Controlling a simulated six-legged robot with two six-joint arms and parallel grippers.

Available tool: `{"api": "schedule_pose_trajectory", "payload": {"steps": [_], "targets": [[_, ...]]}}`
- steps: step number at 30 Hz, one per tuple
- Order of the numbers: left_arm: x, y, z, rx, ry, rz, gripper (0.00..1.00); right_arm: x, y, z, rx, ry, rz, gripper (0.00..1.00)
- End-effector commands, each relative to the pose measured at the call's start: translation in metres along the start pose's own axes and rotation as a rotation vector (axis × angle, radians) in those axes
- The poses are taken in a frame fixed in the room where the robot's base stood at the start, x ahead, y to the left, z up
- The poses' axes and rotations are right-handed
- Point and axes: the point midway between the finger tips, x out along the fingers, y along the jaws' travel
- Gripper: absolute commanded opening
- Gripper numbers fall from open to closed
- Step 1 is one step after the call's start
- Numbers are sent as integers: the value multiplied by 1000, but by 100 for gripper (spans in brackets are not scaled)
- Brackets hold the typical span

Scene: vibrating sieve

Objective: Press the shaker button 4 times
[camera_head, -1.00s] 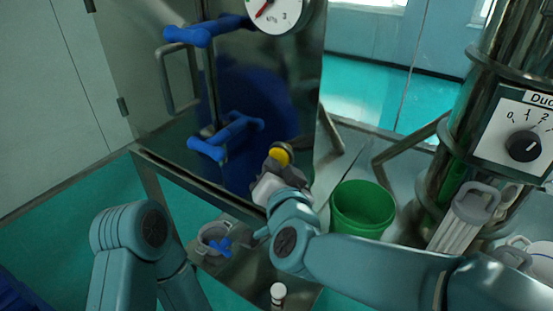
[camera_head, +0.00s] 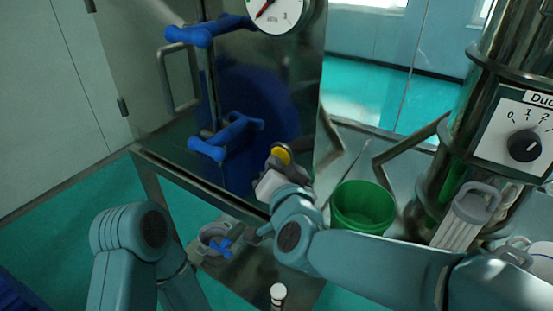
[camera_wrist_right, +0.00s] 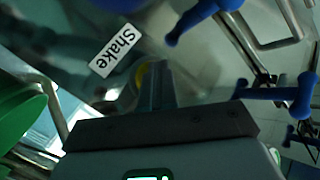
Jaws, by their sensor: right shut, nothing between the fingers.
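The shaker button (camera_head: 281,155) is a round yellow knob on the front of the steel cabinet. It also shows in the right wrist view (camera_wrist_right: 140,76), partly hidden behind my fingers, beside a white "Shake" label (camera_wrist_right: 115,51). My right gripper (camera_head: 274,169) is at the button, just below it in the head view. Its fingers (camera_wrist_right: 158,78) are shut with nothing between them and point at the button. I cannot tell whether the tips touch it. My left arm shows at lower left in the head view; its gripper is out of view.
Blue-handled latches (camera_head: 226,138) and a metal door handle (camera_head: 178,78) stick out left of the button. A green bucket (camera_head: 362,208) stands to the right. A grey fitting with a blue knob (camera_head: 213,238) lies below. A dial panel (camera_head: 515,135) is at far right.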

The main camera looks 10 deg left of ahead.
Motion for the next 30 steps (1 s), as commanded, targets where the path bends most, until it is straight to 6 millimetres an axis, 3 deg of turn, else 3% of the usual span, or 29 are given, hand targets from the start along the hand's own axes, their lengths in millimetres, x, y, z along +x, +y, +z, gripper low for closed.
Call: {"api": "schedule_pose_trajectory", "payload": {"steps": [30], "targets": [[-2,1,0,0,0,0,35,-26,-19,18,1,1,-2,0]]}}
